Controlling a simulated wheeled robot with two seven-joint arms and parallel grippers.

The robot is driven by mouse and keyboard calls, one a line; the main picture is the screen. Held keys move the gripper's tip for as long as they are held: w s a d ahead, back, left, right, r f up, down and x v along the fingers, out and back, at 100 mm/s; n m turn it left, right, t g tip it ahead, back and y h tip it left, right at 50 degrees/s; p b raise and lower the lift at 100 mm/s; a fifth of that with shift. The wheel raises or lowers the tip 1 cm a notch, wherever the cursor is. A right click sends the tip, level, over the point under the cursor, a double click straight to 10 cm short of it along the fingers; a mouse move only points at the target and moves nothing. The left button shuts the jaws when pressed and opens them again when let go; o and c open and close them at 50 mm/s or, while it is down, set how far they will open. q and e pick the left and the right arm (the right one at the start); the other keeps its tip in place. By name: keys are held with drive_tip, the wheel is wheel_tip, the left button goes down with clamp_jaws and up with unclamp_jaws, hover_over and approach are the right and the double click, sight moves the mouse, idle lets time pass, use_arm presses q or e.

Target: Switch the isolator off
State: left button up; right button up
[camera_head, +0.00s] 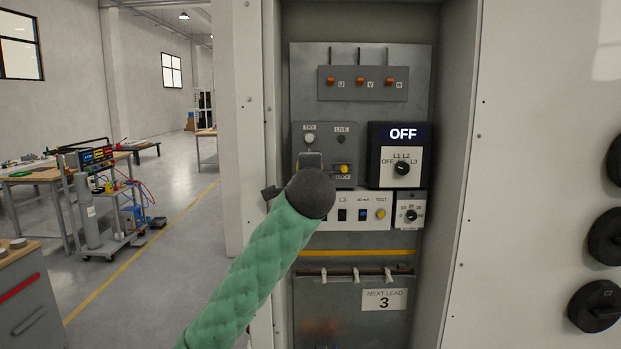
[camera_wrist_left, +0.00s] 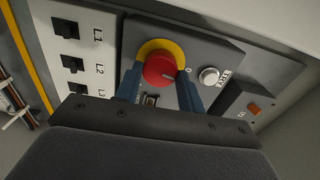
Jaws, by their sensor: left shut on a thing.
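The isolator is a red round knob (camera_wrist_left: 160,70) on a yellow ring, set in a dark grey panel, in the left wrist view. A "0" mark is printed to the right of it, and a small dark mark shows on the knob's face. My left gripper (camera_wrist_left: 158,80) has its two blue fingers on either side of the knob and is shut on it. In the head view my left gripper (camera_head: 311,161) reaches the grey panel (camera_head: 350,135) from the lower left and hides the knob. My right gripper is not in view.
A black meter (camera_head: 400,155) reading "OFF" sits to the right. A white breaker strip (camera_head: 360,213) lies below. Above are orange lamps U, V, W (camera_head: 361,82). The cabinet's side walls (camera_head: 462,150) flank the panel. A "NEXT LEAD 3" label (camera_head: 384,299) is lower down.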

use_arm(q)
drive_tip(key=shift+f+n+b, duration=0.15)
drive_tip(key=shift+n+b, duration=0.15)
drive_tip(key=shift+n, duration=0.6)
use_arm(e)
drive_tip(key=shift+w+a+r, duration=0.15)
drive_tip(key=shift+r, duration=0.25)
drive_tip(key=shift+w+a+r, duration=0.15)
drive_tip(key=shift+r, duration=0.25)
use_arm(q)
drive_tip(key=o, duration=1)
drive_tip(key=shift+s, duration=0.1)
drive_tip(key=s+b, duration=0.3)
drive_tip(key=s, duration=0.4)
drive_tip(key=shift+s, duration=0.3)
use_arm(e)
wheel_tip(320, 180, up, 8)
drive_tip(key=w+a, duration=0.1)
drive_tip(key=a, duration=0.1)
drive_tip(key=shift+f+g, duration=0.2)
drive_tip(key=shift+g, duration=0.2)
